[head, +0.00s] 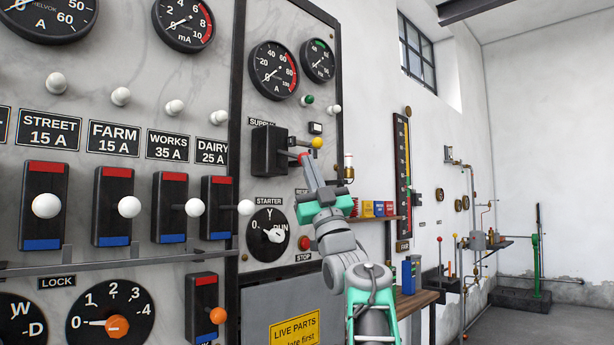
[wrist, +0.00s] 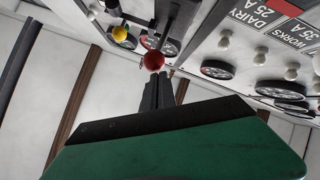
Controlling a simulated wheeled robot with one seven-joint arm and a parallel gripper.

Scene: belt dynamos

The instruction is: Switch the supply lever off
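One ends in a yellow ball (head: 317,142), the other in a red knob (head: 303,156). My gripper (head: 306,165) is at the red knob, below the yellow ball. In the wrist view the red knob (wrist: 154,60) sits right at the tips of my fingers, on a dark lever bar (wrist: 172,25). The fingers look close together; I cannot tell whether they touch the knob. The yellow ball (wrist: 120,34) is to its left.
The starter dial (head: 268,234) and a red stop button (head: 304,243) are below the switch. A feeder lever with a white ball (head: 246,207) sticks out to the left. A small shelf (head: 375,218) with coloured boxes is to the right of my arm.

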